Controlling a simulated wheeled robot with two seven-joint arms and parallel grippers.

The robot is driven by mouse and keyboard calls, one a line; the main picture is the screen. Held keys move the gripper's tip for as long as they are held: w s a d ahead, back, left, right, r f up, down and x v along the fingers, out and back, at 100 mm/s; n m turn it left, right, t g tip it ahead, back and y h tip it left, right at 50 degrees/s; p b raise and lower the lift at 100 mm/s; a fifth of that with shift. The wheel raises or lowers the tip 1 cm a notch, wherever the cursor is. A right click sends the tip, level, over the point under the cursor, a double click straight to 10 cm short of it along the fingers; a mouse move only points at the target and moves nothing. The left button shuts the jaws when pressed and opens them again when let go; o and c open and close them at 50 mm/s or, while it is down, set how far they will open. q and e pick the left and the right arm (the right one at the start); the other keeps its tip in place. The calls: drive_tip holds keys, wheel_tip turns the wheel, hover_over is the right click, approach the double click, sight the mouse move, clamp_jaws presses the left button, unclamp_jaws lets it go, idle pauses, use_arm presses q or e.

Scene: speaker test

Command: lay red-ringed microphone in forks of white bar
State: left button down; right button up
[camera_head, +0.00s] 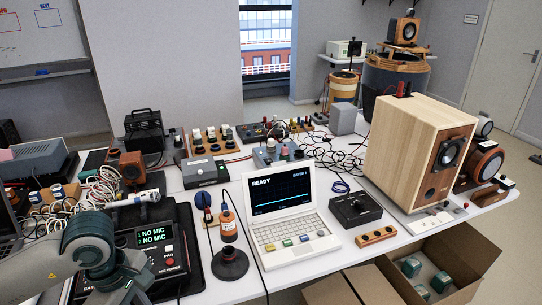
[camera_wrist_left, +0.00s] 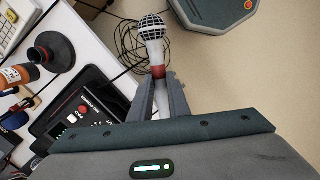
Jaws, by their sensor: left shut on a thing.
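My left gripper (camera_wrist_left: 160,85) is shut on the red-ringed microphone (camera_wrist_left: 152,27) in the left wrist view. The fingers close around its pale handle just below the red ring, and its grille points away from the gripper. The microphone hangs out past the table edge, over the floor. In the head view my left arm comes in at bottom left, and its gripper and that microphone are not visible. A white bar (camera_head: 430,223) with small dark parts lies before the wooden speaker; I cannot make out forks on it. My right gripper is in neither view.
A black unit (camera_head: 181,262) reading "NO MIC" stands near my left arm, with another microphone (camera_head: 132,198) at its back. A round-based stand (camera_head: 229,265), a laptop (camera_head: 281,210) and a black box (camera_head: 355,208) crowd the front. An open carton (camera_head: 470,255) stands below the table.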

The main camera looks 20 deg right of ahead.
use_arm(q)
drive_tip(key=s+a+f+m, duration=0.3)
drive_tip(key=f+m, duration=0.2)
drive_tip(key=m, duration=0.1)
drive_tip(key=s+a+f+m+g+y, duration=0.1)
drive_tip(key=s+a+f+m, duration=0.2)
drive_tip(key=f+m, duration=0.3)
drive_tip(key=shift+s+a+f+m, duration=0.15)
drive_tip(key=shift+s+f+m, duration=0.05)
drive_tip(key=shift+s+m, duration=0.1)
